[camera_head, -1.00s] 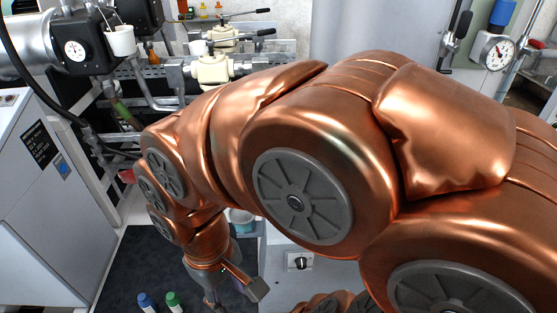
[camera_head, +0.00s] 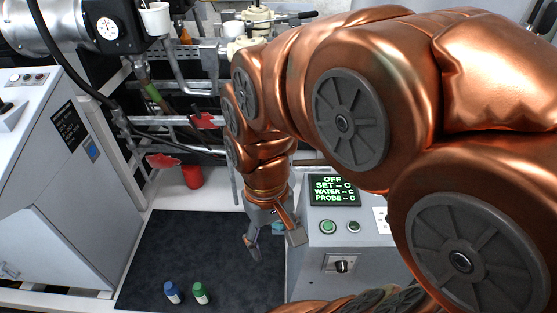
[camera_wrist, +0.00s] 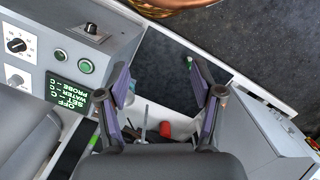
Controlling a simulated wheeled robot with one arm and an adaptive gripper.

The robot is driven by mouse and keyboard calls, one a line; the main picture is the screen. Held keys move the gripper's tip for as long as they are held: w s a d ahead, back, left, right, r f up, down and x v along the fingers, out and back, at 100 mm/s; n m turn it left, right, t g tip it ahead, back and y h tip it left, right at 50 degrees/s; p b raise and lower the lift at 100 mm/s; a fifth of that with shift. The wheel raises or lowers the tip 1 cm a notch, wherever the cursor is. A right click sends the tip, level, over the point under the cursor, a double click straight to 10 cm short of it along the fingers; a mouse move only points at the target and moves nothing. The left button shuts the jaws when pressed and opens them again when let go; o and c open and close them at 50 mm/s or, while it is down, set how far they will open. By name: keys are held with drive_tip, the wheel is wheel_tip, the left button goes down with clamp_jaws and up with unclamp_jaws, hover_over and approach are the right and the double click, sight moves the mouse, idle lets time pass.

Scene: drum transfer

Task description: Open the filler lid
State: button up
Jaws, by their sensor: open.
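My gripper (camera_head: 276,243) hangs low above the dark mat, beside the left side of the grey control box. In the wrist view my gripper (camera_wrist: 157,72) has its two fingers wide apart with nothing between the tips. I cannot make out a filler lid for certain in either view. A white cup-like part (camera_head: 155,18) sits by the round dial on the grey machine at the top left, well away from my gripper. My copper arm hides much of the middle and right.
The control box (camera_head: 314,250) with its lit green display (camera_head: 333,190) stands right of my gripper. A blue-capped bottle (camera_head: 172,292) and a green-capped bottle (camera_head: 200,293) stand on the mat (camera_head: 160,255). A red container (camera_head: 192,176) is behind. A white cabinet (camera_head: 60,200) is at left.

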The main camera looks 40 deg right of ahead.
drive_tip(key=w+d+f+m+b, duration=0.2)
drive_tip(key=w+d+f+b, duration=0.1)
drive_tip(key=w+d, duration=0.5)
drive_tip(key=w+d+f+m+t+b, duration=0.1)
drive_tip(key=w+d+f+b, duration=0.3)
drive_tip(key=w+d, duration=0.4)
drive_tip(key=w+d+f+m+b, duration=0.3)
drive_tip(key=w+d, duration=0.6)
drive_tip(key=w, duration=0.7)
drive_tip(key=shift+f+t+b, duration=0.3)
drive_tip(key=shift+f+b, duration=0.05)
drive_tip(key=shift+b, duration=0.45)
drive_tip(key=shift+w+d+f, duration=0.1)
drive_tip(key=shift+d+f, duration=0.1)
drive_tip(key=shift+f, duration=0.1)
drive_tip(key=shift+f+p, duration=0.9)
drive_tip(key=shift+f, duration=2.75)
clamp_jaws()
